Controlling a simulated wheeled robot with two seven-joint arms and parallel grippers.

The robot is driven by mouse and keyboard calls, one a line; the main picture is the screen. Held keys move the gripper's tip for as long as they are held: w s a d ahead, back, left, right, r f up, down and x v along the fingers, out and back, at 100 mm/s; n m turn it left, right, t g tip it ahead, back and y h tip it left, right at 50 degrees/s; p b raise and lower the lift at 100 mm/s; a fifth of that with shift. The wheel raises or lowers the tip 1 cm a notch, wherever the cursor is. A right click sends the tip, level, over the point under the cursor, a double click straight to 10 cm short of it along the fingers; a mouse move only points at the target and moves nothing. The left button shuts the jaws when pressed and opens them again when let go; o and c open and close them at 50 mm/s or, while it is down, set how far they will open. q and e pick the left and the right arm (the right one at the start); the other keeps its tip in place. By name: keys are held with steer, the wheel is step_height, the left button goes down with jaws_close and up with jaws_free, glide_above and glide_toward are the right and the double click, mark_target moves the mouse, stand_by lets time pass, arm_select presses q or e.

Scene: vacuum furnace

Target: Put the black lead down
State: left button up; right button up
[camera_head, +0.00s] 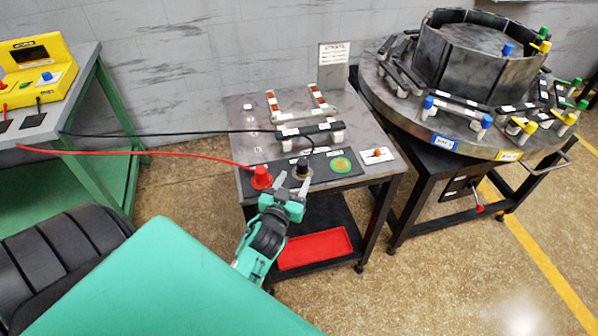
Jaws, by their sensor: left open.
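The black lead (215,133) runs from the yellow instrument (38,62) across to the small metal table (243,142). Its black plug (303,168) stands at the front of the table on a dark mat (322,163). My left gripper (293,185) is open, its fingers just in front of and beside the black plug. I cannot tell whether the fingers touch it. The red lead (165,153) ends in a red plug (262,177) left of the gripper. My right gripper is not in view.
A red tray (315,248) sits on the shelf below. A large round table (460,138) with a dark ring stands at right. Open floor lies at lower right.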

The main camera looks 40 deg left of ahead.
arm_select(q)
steer(key=v, duration=0.4)
steer(key=s+d+f+m+g+h, duration=0.1)
steer(key=s+d+f+g, duration=0.2)
steer(key=f, duration=0.8)
steer(key=s+d+f+m+g+h, duration=0.1)
steer(key=s+d+f+g+h, duration=0.15)
steer(key=f, duration=0.95)
steer(key=s+d+f+m+g+h, duration=0.1)
steer(key=s+d+f+g, duration=0.15)
steer(key=f, duration=0.85)
steer(key=s+f+m+g, duration=0.1)
steer(key=s+f+g, duration=0.2)
steer(key=s+f, duration=0.7)
steer(key=s+f+m+g, duration=0.1)
steer(key=s+f+g, duration=0.3)
steer(key=s+f, duration=0.6)
steer(key=s, duration=0.6)
steer(key=shift+s+a, duration=0.2)
steer(key=shift+s, duration=0.1)
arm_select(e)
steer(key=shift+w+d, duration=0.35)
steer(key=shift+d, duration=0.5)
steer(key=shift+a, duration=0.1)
